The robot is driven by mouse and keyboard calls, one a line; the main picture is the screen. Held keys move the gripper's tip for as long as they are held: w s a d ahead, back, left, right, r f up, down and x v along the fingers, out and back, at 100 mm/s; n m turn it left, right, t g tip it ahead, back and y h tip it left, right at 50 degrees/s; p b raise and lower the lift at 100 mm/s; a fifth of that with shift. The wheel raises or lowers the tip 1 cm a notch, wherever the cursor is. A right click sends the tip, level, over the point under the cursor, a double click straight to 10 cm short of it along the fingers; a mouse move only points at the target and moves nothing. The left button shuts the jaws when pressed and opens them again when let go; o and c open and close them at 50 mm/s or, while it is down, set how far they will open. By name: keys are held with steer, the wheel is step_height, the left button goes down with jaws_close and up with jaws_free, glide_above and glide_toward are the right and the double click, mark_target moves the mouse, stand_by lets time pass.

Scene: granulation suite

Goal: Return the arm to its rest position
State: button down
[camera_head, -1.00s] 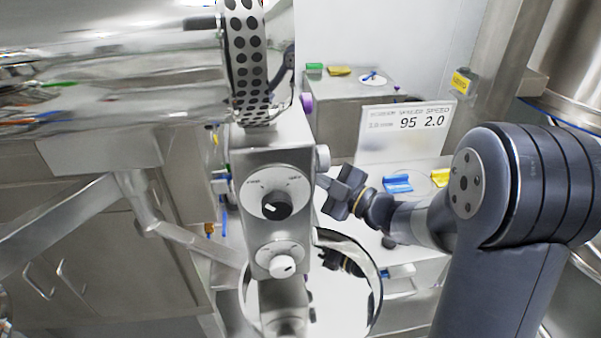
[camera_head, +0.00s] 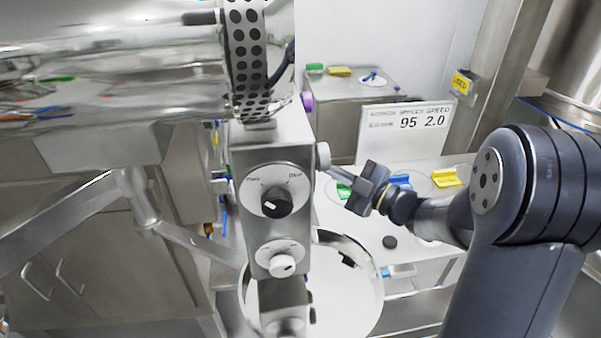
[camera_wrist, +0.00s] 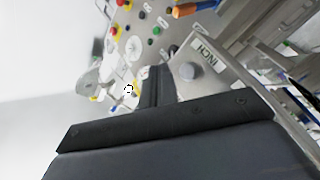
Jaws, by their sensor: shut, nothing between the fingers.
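My arm (camera_head: 505,190) reaches in from the right in the head view, its forearm pointing left. My gripper (camera_head: 328,173) is at its end, shut and empty. Its fingers point left, toward the side of the grey control column (camera_head: 272,150), just below a round side knob (camera_head: 322,156). I cannot tell whether the tips touch the column. In the wrist view the dark gripper body fills the lower part, and a panel with a plate marked INCH (camera_wrist: 203,58) lies beyond it.
The column carries a black dial (camera_head: 271,203) and a white knob (camera_head: 282,265). Behind the gripper are a white worktop (camera_head: 415,228), a blue item (camera_head: 398,179), a yellow item (camera_head: 445,177) and a sign reading 95 2.0 (camera_head: 408,131). A round shiny bowl (camera_head: 345,300) lies below.

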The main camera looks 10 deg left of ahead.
steer(key=shift+w+d, duration=0.25)
steer(key=shift+d, duration=0.65)
steer(key=shift+a, duration=0.1)
steer(key=d+p, duration=0.1)
steer(key=d, duration=0.1)
steer(key=w+d, duration=0.1)
steer(key=d, duration=0.1)
steer(key=shift+p, duration=0.35)
steer(key=shift+a, duration=0.1)
